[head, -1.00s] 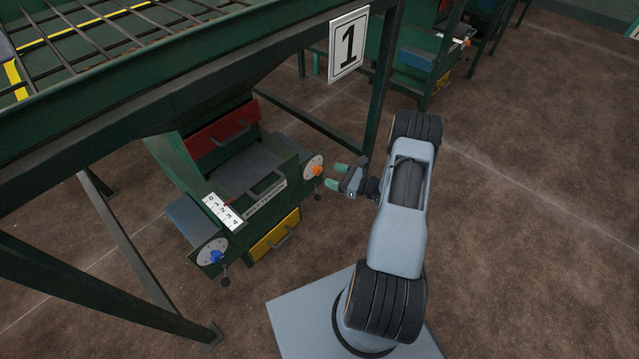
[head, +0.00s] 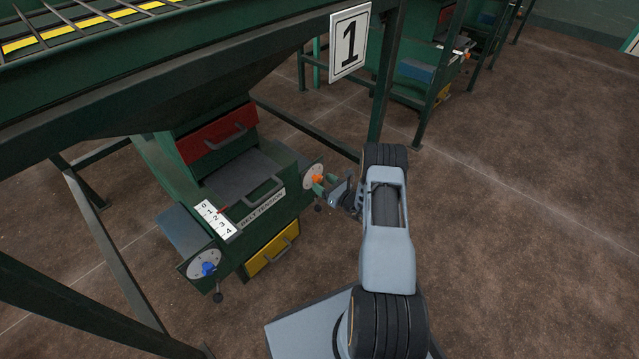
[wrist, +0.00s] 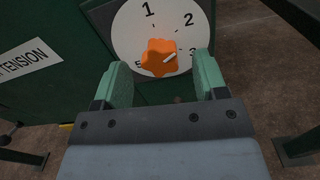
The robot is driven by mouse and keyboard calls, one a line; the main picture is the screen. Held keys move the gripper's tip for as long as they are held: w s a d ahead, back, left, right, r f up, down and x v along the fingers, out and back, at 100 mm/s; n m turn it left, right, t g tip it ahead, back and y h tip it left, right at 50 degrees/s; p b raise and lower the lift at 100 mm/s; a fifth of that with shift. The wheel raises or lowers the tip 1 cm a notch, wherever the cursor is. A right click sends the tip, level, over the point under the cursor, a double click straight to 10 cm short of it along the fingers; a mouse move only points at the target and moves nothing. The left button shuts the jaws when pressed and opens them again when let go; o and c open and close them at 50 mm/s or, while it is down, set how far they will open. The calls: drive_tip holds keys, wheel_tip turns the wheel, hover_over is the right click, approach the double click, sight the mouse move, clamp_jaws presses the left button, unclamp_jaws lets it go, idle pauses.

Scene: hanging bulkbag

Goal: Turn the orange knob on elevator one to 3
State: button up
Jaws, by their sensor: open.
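The orange knob (wrist: 158,58) sits on a white round dial (wrist: 133,33) in the wrist view. The numbers 1, 2 and 3 show, and a 5 partly shows at the left. The knob's pale mark points to the right and slightly up, toward the 3. My gripper (wrist: 163,75) is open, with one green finger on each side of the knob in that view. I cannot tell whether the fingers touch it. In the head view, my gripper (head: 323,187) is at the orange knob (head: 317,179) on the right side of the machine under the sign "1" (head: 349,42).
A blue knob (head: 208,268) is on the machine's left dial. A green frame leg (head: 386,75) stands behind my arm. The brown floor to the right is clear.

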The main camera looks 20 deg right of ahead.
drive_tip(key=shift+x, duration=1.25)
drive_tip(key=shift+c, duration=0.4)
drive_tip(key=c, duration=0.8)
drive_tip(key=shift+c, duration=0.2)
drive_tip(key=shift+m, duration=0.3)
drive_tip(key=m, duration=0.5)
drive_tip(key=shift+d+b, duration=0.1)
drive_tip(key=shift+b, duration=0.3)
drive_tip(key=m, duration=0.6)
drive_tip(key=shift+f, duration=0.1)
drive_tip(key=shift+m, duration=0.3)
